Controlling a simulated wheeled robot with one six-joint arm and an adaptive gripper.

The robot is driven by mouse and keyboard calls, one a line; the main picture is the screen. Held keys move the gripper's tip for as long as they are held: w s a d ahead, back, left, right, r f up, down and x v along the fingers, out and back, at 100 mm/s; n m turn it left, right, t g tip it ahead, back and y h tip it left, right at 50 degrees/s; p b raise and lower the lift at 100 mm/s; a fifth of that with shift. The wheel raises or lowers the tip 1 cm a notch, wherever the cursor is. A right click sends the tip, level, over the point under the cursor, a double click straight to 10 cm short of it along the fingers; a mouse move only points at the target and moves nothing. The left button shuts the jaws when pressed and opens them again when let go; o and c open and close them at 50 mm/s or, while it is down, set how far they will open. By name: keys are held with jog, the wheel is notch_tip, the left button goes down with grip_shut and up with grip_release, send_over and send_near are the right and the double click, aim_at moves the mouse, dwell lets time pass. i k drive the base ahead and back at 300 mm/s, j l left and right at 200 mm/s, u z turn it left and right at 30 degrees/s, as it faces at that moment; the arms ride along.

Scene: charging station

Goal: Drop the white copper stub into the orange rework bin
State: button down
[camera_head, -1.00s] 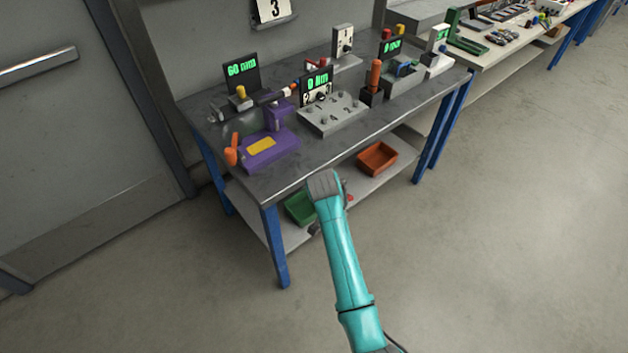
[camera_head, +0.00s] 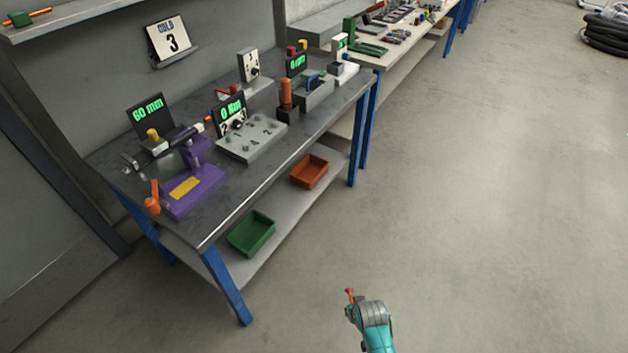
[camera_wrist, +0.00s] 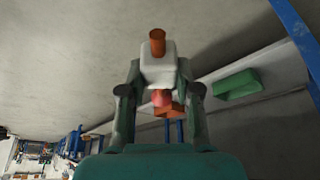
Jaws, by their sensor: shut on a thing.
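The white copper stub (camera_wrist: 157,64) is a white block with a copper-orange cylinder at one end and a pinkish end at the other. My gripper (camera_wrist: 157,78) is shut on its white body, one finger on each side. The orange rework bin (camera_head: 309,171) sits on the lower shelf, away from the gripper. In the wrist view the bin (camera_wrist: 176,109) is partly hidden behind the stub and fingers.
A green bin (camera_head: 251,233) stands on the same lower shelf (camera_head: 276,218), nearer the front leg. The grey bench top (camera_head: 235,182) overhangs the shelf and holds several fixtures and displays. Blue legs (camera_head: 228,286) stand at the corners.

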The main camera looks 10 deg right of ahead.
aim_at(314, 174)
jog(key=i+l+u, duration=0.1)
jog(key=i+l, duration=0.2)
jog(key=i+l+u, duration=0.15)
jog(key=i+l, duration=0.2)
jog(key=i+l+u, duration=0.1)
jog(key=i+l, duration=0.25)
jog(key=i+l+u, duration=0.15)
jog(key=i+l, duration=0.15)
jog(key=i+l+u, duration=0.1)
jog(key=i+l, duration=0.2)
jog(key=l, duration=0.2)
jog(key=i+l+u, duration=0.1)
jog(key=i+l, duration=0.15)
jog(key=l, duration=0.2)
jog(key=i+l+u, duration=0.15)
jog(key=l, duration=0.35)
jog(key=i, duration=0.1)
